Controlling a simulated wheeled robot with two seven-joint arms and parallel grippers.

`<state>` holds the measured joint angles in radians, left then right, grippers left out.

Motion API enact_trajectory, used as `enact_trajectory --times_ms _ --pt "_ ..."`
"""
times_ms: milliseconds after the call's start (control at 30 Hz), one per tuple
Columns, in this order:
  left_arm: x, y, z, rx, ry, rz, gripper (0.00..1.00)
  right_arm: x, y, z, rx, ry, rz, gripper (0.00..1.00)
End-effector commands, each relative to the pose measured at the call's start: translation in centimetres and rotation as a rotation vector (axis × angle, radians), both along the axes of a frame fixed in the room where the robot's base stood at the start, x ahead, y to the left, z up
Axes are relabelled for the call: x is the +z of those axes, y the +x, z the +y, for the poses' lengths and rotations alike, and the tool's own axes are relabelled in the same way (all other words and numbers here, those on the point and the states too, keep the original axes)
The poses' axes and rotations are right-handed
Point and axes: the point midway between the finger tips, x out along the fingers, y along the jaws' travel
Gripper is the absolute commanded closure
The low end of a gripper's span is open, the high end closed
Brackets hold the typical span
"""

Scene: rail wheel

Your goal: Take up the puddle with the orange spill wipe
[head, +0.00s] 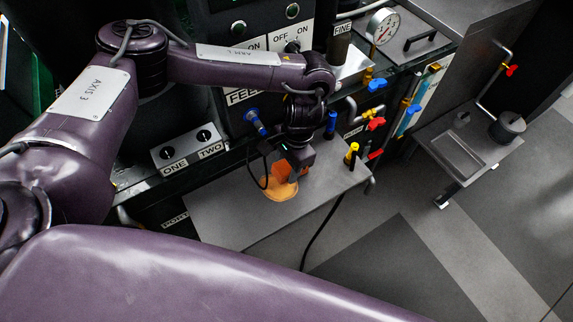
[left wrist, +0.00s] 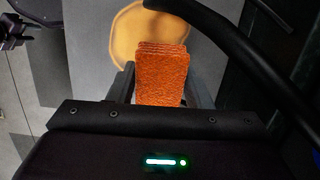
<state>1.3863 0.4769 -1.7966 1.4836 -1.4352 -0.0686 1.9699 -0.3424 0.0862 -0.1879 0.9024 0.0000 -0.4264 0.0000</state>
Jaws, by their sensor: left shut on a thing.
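The puddle (head: 279,190) is a flat, rounded orange-tan patch on the grey bench top, near the bench's back half. It also shows in the left wrist view (left wrist: 124,38), beyond the wipe. The orange spill wipe (head: 281,169) is a folded, rough-textured block; in the left wrist view (left wrist: 160,75) it sticks out between the fingers. My left gripper (head: 290,171) is shut on the wipe and holds it over the puddle's upper edge. I cannot tell whether the wipe touches the puddle. The wipe and gripper hide part of the puddle. My right gripper is not in view.
A yellow-topped fitting (head: 351,153) and a blue fitting (head: 331,125) stand to the right on the bench (head: 225,215). A blue knob (head: 255,121) is on the panel behind. A black cable (head: 323,225) hangs over the bench's front. The bench's left part is clear.

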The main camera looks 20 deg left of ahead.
Motion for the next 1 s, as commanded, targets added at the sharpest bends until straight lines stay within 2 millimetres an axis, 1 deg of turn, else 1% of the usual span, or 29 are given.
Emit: enact_trajectory --times_ms 467,1000 --pt "-0.1 1.5 -1.3 -0.001 -0.001 0.001 0.73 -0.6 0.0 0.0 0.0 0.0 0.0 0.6" --pt "0.0 3.0 -2.4 -0.001 0.0 0.0 0.73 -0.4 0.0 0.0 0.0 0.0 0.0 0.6"
